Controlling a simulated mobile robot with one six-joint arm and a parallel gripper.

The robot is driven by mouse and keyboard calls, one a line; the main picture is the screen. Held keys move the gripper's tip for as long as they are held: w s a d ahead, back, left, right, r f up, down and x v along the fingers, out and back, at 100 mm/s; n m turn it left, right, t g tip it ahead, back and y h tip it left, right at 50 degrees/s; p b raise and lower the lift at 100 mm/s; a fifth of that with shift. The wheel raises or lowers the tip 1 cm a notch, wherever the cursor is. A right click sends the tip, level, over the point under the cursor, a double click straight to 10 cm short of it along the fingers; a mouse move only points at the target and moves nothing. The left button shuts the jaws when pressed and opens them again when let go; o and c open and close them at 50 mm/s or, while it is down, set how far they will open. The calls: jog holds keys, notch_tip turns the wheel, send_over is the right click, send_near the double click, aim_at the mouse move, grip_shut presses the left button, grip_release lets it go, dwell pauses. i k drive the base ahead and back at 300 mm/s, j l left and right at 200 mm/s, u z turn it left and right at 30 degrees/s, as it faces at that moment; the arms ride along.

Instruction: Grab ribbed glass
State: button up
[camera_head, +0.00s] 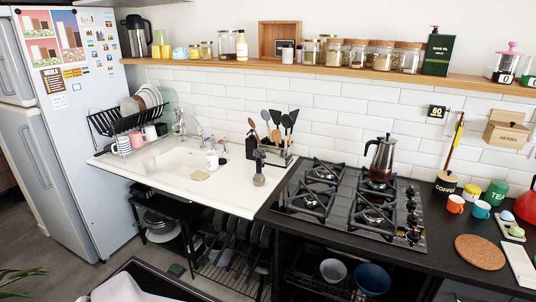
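I cannot pick out a ribbed glass for certain in the head view. Small clear glassware (223,145) stands behind the sink, near a white bottle (212,160). It is too small to tell whether it is ribbed. Several glass jars (333,52) stand on the wooden wall shelf, and their surface detail is also unclear. No part of my gripper can be made out.
A white sink (180,162) has a dish rack (110,124) at its left. A dark upright object (259,168) and a utensil holder (270,148) stand right of it. The gas hob (345,214) carries a metal coffee pot (382,158). Cups (456,204) crowd the right counter.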

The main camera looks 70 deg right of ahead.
aim_at(149, 162)
jog(key=z, duration=1.4)
jog(key=i+j+u, duration=0.2)
jog(key=i, duration=1.25)
jog(key=i+l+u, duration=0.2)
jog(key=i, duration=1.25)
